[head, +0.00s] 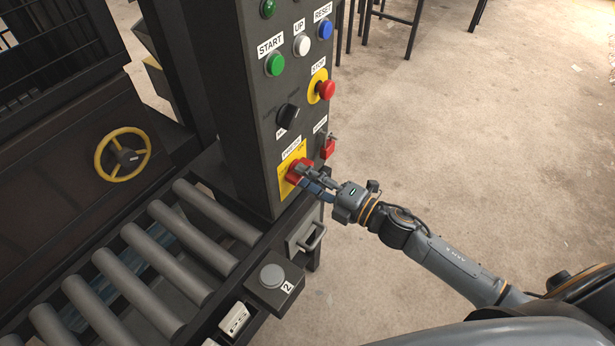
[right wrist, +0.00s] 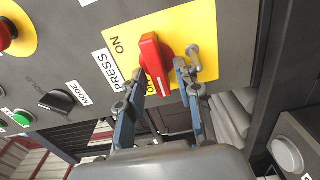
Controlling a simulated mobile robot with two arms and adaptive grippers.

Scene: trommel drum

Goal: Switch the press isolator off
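The press isolator is a red rotary handle (head: 299,170) on a yellow plate (head: 285,165) low on the dark control panel. In the right wrist view the red handle (right wrist: 151,58) stands out from its yellow plate (right wrist: 195,32), beside a PRESS label and an ON mark. A second mark is partly hidden behind the handle. My right gripper (head: 316,184) is at the handle. In the wrist view its two fingers (right wrist: 158,88) are apart, one on each side of the handle's near end. I cannot tell whether they touch it. My left gripper is not in view.
Above are a black selector knob (head: 288,115), a red stop button (head: 326,90), and green, white and blue buttons. A small red part (head: 328,148) sits close to the isolator. A roller conveyor (head: 170,250) and a grey button box (head: 273,278) lie below left.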

